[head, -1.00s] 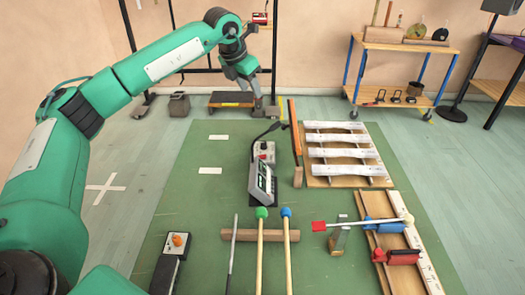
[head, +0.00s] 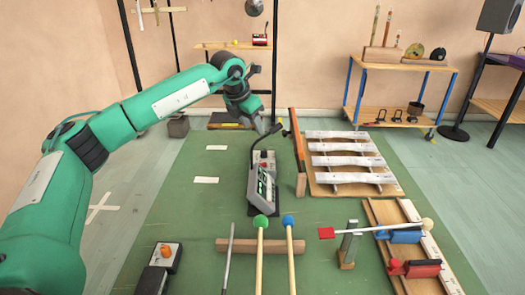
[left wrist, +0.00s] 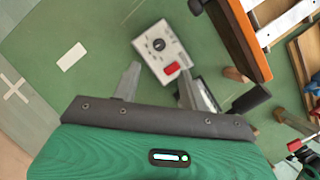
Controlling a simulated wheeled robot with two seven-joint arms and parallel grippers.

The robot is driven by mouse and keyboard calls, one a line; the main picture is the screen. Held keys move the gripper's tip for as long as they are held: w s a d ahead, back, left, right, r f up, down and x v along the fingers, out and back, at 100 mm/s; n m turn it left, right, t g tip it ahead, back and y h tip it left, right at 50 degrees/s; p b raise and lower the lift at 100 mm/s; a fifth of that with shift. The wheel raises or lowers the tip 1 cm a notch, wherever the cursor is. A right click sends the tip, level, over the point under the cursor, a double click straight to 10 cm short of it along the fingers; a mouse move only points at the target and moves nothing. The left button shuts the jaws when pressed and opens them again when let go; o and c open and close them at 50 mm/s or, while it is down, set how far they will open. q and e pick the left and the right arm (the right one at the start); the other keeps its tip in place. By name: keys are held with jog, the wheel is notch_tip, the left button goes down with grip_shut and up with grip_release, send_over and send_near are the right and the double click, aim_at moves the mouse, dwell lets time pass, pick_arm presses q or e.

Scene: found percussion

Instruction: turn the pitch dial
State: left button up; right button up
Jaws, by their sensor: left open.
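A small light grey box (head: 257,156) stands on the green mat behind the tilted grey display unit. In the left wrist view the box (left wrist: 150,60) shows a dark round dial (left wrist: 159,44) and a red button (left wrist: 171,68). The dial carries no label I can read. My left gripper (head: 270,130) is open above the box. In the left wrist view its two fingers (left wrist: 159,74) spread on either side of the box's near part, with nothing between them that looks gripped. I cannot tell the exact height gap. My right gripper is not in view.
The display unit (head: 263,190) stands close in front of the box. An upright orange-edged board (head: 297,140) and a rack of white bars (head: 345,147) are to the right. Mallets (head: 260,250) lie in front. A box with an orange knob (head: 165,250) is front left.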

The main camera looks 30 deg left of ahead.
aim_at(264, 151)
pick_arm(q)
jog(key=b+x, duration=0.1)
jog(key=x, duration=1)
jog(key=shift+w+d+f, duration=0.1)
jog(key=shift+f, duration=0.1)
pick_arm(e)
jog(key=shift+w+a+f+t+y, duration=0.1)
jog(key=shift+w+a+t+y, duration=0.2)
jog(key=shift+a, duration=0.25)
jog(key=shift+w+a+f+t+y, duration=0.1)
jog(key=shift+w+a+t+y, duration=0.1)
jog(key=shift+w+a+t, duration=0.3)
pick_arm(q)
jog(key=shift+c, duration=0.4)
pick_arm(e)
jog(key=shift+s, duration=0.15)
